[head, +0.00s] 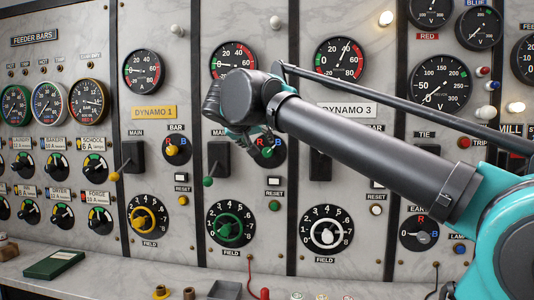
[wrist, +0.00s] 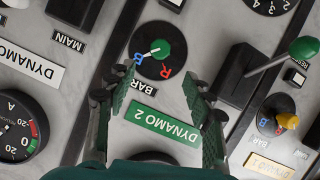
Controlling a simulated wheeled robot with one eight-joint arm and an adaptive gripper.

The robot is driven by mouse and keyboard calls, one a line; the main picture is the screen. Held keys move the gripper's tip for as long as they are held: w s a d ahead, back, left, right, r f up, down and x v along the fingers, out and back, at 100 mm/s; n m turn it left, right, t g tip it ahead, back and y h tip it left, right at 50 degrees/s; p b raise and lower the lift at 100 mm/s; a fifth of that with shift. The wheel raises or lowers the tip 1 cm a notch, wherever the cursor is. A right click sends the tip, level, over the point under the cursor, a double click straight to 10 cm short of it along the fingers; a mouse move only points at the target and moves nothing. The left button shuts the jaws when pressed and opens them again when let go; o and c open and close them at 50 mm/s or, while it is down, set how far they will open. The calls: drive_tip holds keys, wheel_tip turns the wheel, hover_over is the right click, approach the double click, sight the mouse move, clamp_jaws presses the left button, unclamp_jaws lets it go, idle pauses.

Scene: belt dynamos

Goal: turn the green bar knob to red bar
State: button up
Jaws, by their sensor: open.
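The green bar knob (wrist: 160,49) sits on a round black dial in the wrist view, above the green DYNAMO 2 plate (wrist: 160,121). The dial has a blue B (wrist: 137,57) at the left and a red R (wrist: 165,73) below the knob. The knob's pale pointer seems to lie toward the blue B. My gripper (wrist: 163,80) is open, with its fingers either side of the plate and the knob just beyond the tips, apparently untouched. In the head view my gripper (head: 248,143) partly hides the knob's dial (head: 278,152).
The yellow bar knob (wrist: 287,120) and a green-tipped main lever (wrist: 303,48) are at the right in the wrist view. In the head view, the DYNAMO 2 field knob (head: 229,228) is below. A ledge (head: 140,268) runs along the panel's foot.

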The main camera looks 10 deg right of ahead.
sight(267, 151)
drive_tip(key=x, duration=1.2)
drive_tip(key=shift+w, duration=0.15)
drive_tip(key=c, duration=1.2)
